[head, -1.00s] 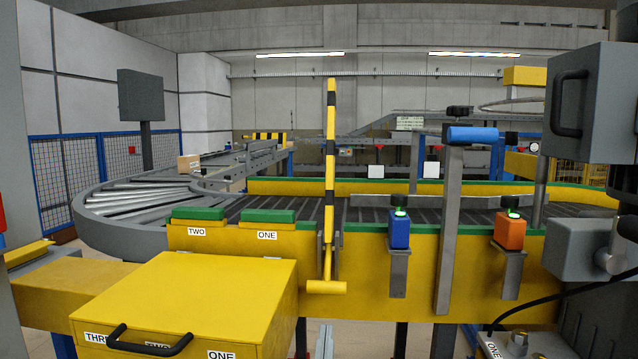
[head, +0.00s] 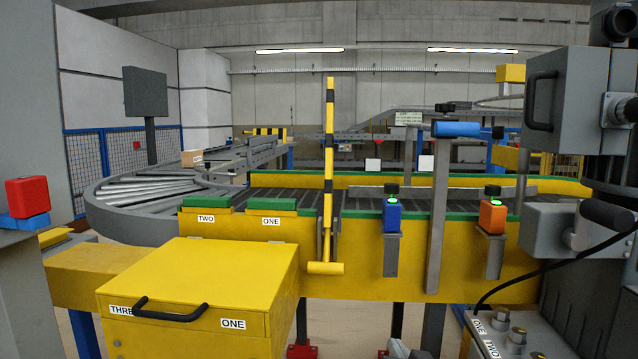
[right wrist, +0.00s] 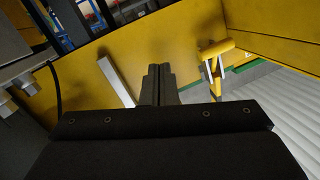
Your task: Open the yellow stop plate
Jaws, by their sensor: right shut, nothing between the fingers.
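The stop plate appears to be the yellow-and-black striped bar (head: 329,140), standing upright at the near side of the conveyor. A yellow crossbar handle (head: 325,268) sits at its lower end. In the right wrist view a yellow bar-shaped part (right wrist: 216,48), likely this handle, shows to the right of my fingers. My right gripper (right wrist: 158,70) is shut and empty, with a visible gap to that part. In the head view it is not clearly made out low in the picture. My left gripper is not in view.
A yellow box with a black handle (head: 168,310) stands front left. Grey boxes and a black cable crowd the right.

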